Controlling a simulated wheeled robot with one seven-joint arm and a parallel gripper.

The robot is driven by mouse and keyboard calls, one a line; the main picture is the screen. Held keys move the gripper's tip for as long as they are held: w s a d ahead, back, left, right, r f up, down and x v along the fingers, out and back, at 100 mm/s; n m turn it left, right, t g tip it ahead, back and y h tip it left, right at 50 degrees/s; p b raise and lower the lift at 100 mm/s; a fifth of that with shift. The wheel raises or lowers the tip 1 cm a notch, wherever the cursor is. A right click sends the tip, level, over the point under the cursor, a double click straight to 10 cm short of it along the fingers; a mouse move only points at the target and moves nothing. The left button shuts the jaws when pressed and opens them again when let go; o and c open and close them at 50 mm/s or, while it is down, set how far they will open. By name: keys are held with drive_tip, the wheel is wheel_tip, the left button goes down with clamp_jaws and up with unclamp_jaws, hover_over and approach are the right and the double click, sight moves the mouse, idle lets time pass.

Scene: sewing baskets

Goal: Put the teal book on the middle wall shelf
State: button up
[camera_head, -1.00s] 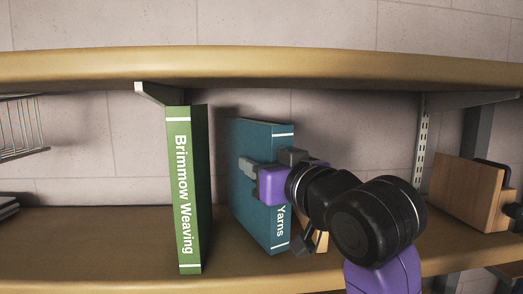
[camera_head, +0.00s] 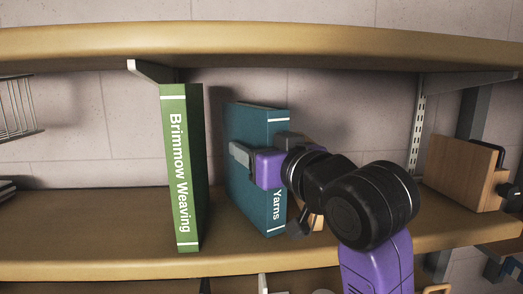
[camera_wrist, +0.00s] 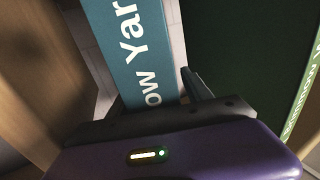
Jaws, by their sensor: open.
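The teal book (camera_head: 247,187) stands upright on a wooden wall shelf (camera_head: 120,230), its spine facing forward with "Yarns" partly readable. It also shows in the wrist view (camera_wrist: 135,50), close in front of the gripper. My gripper (camera_head: 262,146) is open at the book, with one grey finger along its left cover and the other toward its right side. In the wrist view a finger (camera_wrist: 197,85) shows in the gap between the teal book and the green book.
A green book titled "Brimmow Weaving" (camera_head: 181,170) stands to the left, with a gap between it and the teal book. A wooden holder (camera_head: 464,173) is at the right. A thick shelf board (camera_head: 300,45) runs above. A wire basket (camera_head: 15,108) is at far left.

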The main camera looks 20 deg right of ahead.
drive_tip(key=s+b, duration=1.1)
drive_tip(key=s, duration=0.1)
drive_tip(key=shift+d, duration=0.45)
drive_tip(key=shift+r, duration=0.15)
